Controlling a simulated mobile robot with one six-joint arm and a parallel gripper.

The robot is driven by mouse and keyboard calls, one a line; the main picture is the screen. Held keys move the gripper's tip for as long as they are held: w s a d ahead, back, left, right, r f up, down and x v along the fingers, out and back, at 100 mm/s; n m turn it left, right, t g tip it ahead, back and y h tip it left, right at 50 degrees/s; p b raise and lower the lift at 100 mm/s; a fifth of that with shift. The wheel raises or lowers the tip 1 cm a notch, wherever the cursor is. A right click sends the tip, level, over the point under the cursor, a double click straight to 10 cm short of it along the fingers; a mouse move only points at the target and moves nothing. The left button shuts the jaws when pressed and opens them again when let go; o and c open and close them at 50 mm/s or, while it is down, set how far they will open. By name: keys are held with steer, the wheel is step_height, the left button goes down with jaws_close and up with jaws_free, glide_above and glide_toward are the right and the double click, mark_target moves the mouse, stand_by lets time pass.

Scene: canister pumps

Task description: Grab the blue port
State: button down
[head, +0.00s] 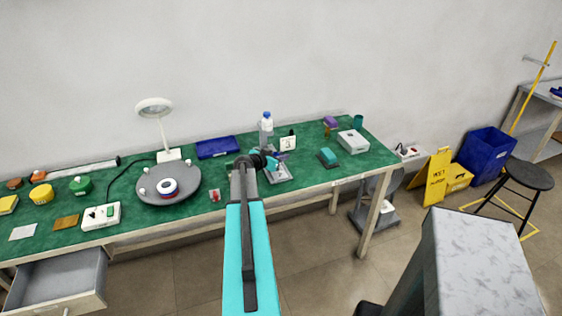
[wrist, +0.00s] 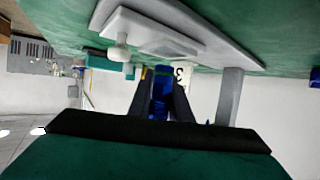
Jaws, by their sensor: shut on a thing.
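My gripper (wrist: 162,84) is shut on the blue port (wrist: 161,94), a dark blue piece between the two black fingers in the wrist view. A grey pump body (wrist: 180,28) with a white knob (wrist: 120,52) lies close beyond the fingertips there. In the head view my gripper (head: 271,163) is at the grey pump (head: 281,176) on the green bench, by a number card (head: 288,143). My arm and gripper hide part of the pump. I cannot tell whether the port is still joined to the pump.
A clear bottle (head: 266,128) stands behind my gripper. A grey turntable (head: 185,195) with a tape roll lies to the left. A white box (head: 353,141) and a teal block (head: 328,156) lie to the right. Bare green bench lies between them.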

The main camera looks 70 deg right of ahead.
steer(key=shift+r, duration=0.45)
steer(key=shift+a+r+b, duration=0.2)
steer(key=shift+r+b, duration=0.1)
steer(key=shift+b, duration=0.15)
steer(key=a+b, duration=0.1)
steer(key=a, duration=0.4)
steer(key=s+a+r+b, duration=0.1)
steer(key=a+b, duration=0.1)
steer(key=a, duration=0.3)
steer(key=s+a+b, duration=0.1)
steer(key=a+b, duration=0.1)
steer(key=a, duration=0.3)
steer(key=shift+s+a+r, duration=0.15)
steer(key=shift+a+r, duration=0.05)
steer(key=shift+r, duration=0.1)
